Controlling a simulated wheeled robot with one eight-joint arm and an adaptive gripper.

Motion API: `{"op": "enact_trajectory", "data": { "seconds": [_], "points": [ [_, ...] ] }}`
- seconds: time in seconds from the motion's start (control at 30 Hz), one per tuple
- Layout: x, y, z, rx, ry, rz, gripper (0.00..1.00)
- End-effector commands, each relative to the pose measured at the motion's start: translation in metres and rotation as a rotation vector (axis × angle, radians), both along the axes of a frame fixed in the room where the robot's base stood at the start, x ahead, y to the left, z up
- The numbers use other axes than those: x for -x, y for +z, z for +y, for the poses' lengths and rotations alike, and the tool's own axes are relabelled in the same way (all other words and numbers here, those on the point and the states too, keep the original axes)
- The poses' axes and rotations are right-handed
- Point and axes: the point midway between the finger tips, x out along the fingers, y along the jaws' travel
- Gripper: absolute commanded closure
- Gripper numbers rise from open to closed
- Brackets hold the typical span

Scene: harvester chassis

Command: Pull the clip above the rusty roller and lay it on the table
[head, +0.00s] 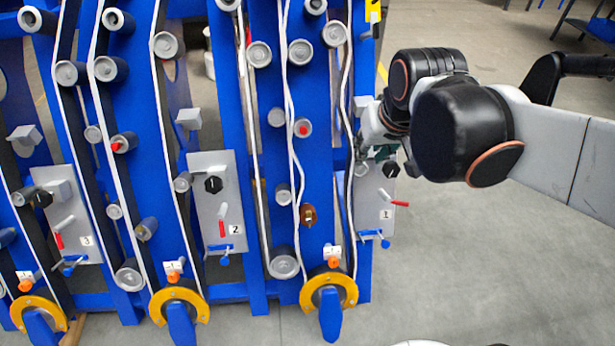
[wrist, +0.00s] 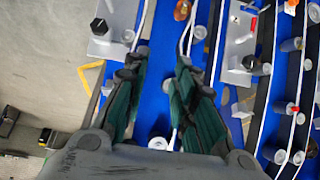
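The rusty roller (head: 308,215) is a small brown-orange cylinder on the rightmost blue upright in the head view. It also shows at the top edge of the wrist view (wrist: 182,10). I cannot clearly make out a clip above it; my gripper and the white belt crowd that area. My gripper (head: 366,160) is beside the upright's right edge, above and right of the rusty roller. In the wrist view its two green-padded fingers (wrist: 160,62) stand apart with the blue upright beyond. I see nothing held between the tips. No work table is clearly visible.
Panel 1 (head: 374,200), with a red lever, lies just below my gripper. A white belt (head: 346,100) runs down the upright past several grey rollers. A yellow ring (head: 329,289) sits at its foot. Open concrete floor (head: 460,260) lies to the right.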

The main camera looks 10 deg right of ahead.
Motion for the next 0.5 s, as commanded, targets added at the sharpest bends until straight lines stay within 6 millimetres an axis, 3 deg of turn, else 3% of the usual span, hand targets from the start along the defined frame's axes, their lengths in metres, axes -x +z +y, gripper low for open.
{"op": "enact_trajectory", "data": {
  "seconds": [0.27, 0.5],
  "points": [
    [-0.053, -0.028, 0.017, -0.005, 0.004, 0.085, 0.75],
    [-0.094, -0.066, 0.032, -0.006, 0.005, 0.161, 0.75]
  ]
}}
